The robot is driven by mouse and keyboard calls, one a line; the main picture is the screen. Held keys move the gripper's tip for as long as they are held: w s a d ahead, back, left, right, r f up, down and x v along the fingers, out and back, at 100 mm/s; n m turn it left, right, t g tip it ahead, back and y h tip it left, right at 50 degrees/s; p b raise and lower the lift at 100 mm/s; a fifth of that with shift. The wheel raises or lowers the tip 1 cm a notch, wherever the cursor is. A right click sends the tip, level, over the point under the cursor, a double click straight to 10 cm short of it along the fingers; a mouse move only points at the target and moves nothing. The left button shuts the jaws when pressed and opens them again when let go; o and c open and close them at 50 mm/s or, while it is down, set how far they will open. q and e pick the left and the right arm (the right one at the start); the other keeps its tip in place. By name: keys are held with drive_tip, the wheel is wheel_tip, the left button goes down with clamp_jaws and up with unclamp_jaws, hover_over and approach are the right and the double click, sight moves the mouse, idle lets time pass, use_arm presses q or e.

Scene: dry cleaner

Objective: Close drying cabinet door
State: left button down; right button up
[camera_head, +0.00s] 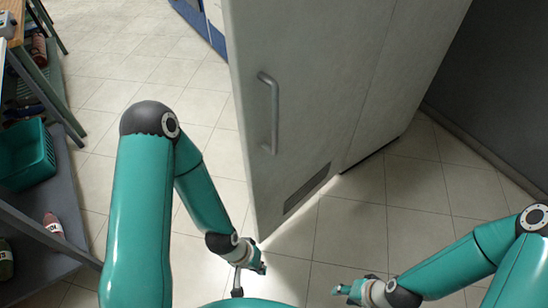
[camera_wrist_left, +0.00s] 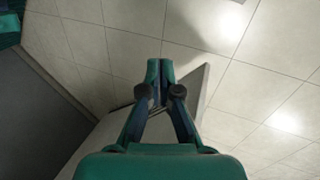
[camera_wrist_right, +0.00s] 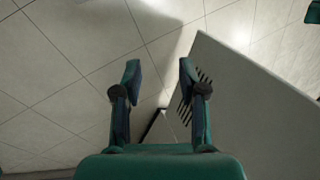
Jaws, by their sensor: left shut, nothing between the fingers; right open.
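The drying cabinet door (camera_head: 310,70) is a tall light-grey panel in the middle of the head view. It has a vertical bar handle (camera_head: 272,112) and a dark vent (camera_head: 306,190) low down. The door seems to stand ajar, but its full angle is hard to tell. My left gripper (camera_head: 250,280) is low by the door's near bottom corner; in the left wrist view its fingers (camera_wrist_left: 154,66) are together and empty. My right gripper (camera_head: 344,291) is to the right of that corner; in the right wrist view it is open and empty (camera_wrist_right: 157,75), with the panel (camera_wrist_right: 255,115) at right.
A grey shelf unit (camera_head: 50,205) with a green basket (camera_head: 28,155) and bottles stands at the left. A dark wall (camera_head: 495,90) is at the right. Tiled floor (camera_head: 170,75) is clear between shelf and door. Bright light falls on the floor by the door's bottom.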

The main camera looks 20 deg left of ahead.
drive_tip(key=shift+s+d, duration=0.1)
drive_tip(key=o, duration=0.4)
drive_tip(key=shift+f, duration=0.15)
drive_tip(key=o, duration=0.6)
wheel_tip(320, 180, down, 3)
drive_tip(key=b, duration=0.3)
drive_tip(key=shift+c, duration=0.2)
use_arm(q)
wheel_tip(320, 180, up, 15)
drive_tip(key=m+t+y+b, duration=0.9)
drive_tip(key=m+t+b, duration=0.4)
drive_tip(key=m+t, duration=0.4)
hover_over(272, 162)
drive_tip(key=v, duration=0.4)
use_arm(e)
wheel_tip(272, 162, down, 13)
